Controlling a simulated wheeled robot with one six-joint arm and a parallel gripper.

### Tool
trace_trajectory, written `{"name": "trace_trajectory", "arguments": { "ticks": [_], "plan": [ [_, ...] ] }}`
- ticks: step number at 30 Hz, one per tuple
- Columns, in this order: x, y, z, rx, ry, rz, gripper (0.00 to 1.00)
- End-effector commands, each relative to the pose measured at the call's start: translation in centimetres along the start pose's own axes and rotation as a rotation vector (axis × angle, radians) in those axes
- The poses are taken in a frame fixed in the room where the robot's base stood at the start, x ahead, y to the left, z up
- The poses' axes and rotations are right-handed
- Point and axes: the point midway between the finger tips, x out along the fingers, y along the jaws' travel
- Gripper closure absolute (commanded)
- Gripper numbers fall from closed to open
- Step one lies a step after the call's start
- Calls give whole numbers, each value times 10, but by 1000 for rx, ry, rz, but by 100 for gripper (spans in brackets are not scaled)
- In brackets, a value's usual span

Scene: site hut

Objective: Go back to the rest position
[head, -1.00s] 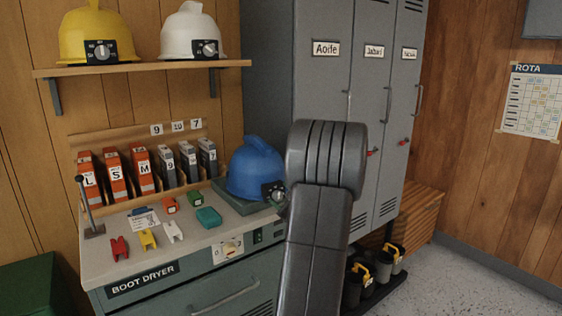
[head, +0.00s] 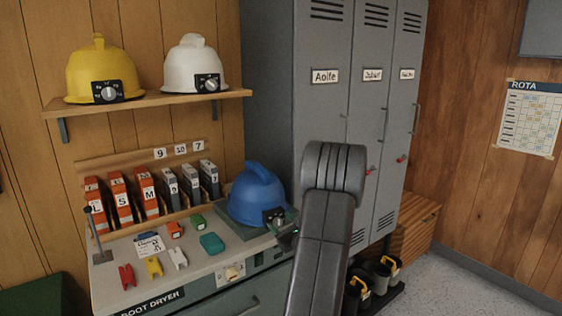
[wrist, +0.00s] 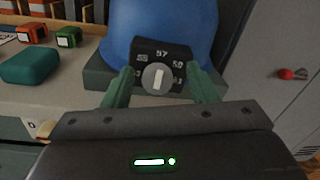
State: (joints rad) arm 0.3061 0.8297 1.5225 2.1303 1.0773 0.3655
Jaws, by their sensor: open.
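My gripper (wrist: 158,92) shows in the wrist view with its two green fingers apart. The fingers stand on either side of the dial on the blue helmet's (head: 256,192) black box, with nothing seen held between them. I cannot tell whether they touch the box. The blue helmet also shows in the wrist view (wrist: 215,25). It rests on a dark green block (wrist: 97,78) on the counter. In the head view my arm stands in front of the lockers, and it hides most of the gripper.
The counter (head: 105,268) holds a teal case (head: 212,243), small coloured clips and a row of labelled binders. A shelf (head: 150,101) above bears a yellow helmet (head: 100,70) and a white helmet (head: 193,66). Grey lockers (head: 325,110) stand close behind my arm. Open floor lies at the right.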

Motion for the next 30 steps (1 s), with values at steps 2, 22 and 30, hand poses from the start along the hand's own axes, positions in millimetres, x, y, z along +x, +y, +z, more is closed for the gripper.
{"name": "trace_trajectory", "arguments": {
  "ticks": [2,22,30],
  "plan": [
    [0,-1,4,36,2,-1,47],
    [0,0,0,196,0,-10,47],
    [0,0,0,195,0,-10,47]
  ]
}}
